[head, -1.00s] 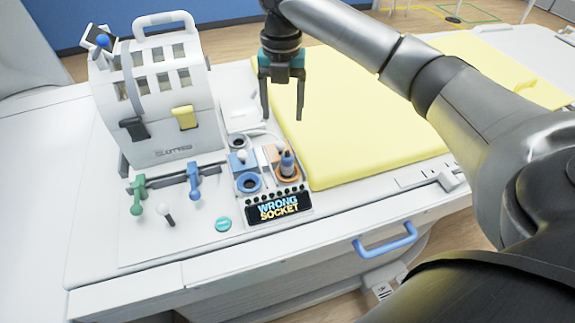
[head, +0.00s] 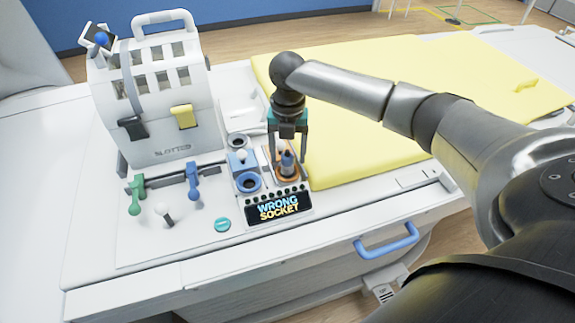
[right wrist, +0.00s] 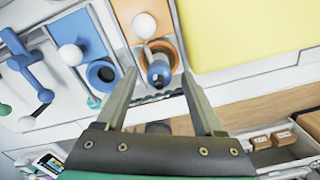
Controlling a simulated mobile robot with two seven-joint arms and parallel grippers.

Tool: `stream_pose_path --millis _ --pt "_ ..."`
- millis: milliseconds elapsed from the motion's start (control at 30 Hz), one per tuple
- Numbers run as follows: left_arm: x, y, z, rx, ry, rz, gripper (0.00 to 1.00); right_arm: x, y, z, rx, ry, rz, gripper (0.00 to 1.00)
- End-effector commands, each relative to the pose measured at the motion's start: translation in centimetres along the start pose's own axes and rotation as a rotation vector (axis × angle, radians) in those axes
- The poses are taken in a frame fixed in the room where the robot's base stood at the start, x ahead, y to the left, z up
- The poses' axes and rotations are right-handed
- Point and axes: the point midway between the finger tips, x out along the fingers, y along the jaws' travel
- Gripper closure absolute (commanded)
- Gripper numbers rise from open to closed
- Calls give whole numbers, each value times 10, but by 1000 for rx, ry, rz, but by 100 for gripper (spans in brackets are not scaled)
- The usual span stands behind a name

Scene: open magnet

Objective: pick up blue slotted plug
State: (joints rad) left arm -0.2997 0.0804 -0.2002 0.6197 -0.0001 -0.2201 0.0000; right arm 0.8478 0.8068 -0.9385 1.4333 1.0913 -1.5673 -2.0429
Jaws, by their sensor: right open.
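The blue slotted plug (head: 287,162) stands upright in the orange socket (head: 289,179) on the panel right of the slotted box. In the right wrist view the plug (right wrist: 159,72) shows just beyond the fingertips, with the orange panel (right wrist: 165,16) around it. My right gripper (head: 288,155) is open and points down, with its fingers either side of the plug in the picture. I cannot tell whether the fingertips reach its height. Nothing is held. My left gripper is not in view.
A blue socket (head: 248,182) sits just left of the orange one. A display (head: 278,207) in front reads "WRONG SOCKET". A white slotted box (head: 165,100) stands at left behind green and blue levers. A yellow pad (head: 360,150) lies at right.

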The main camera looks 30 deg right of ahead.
Motion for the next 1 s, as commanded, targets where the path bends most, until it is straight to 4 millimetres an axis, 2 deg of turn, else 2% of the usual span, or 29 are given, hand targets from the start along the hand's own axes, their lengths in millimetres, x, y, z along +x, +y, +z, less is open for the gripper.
stream_pose_path --millis 133,400,1000 --pt "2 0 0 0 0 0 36 16 1 0 0 0 1 30" --pt "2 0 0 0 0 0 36 18 1 0 0 -2 1 31" --pt "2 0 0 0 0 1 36 18 1 0 0 -2 1 99"
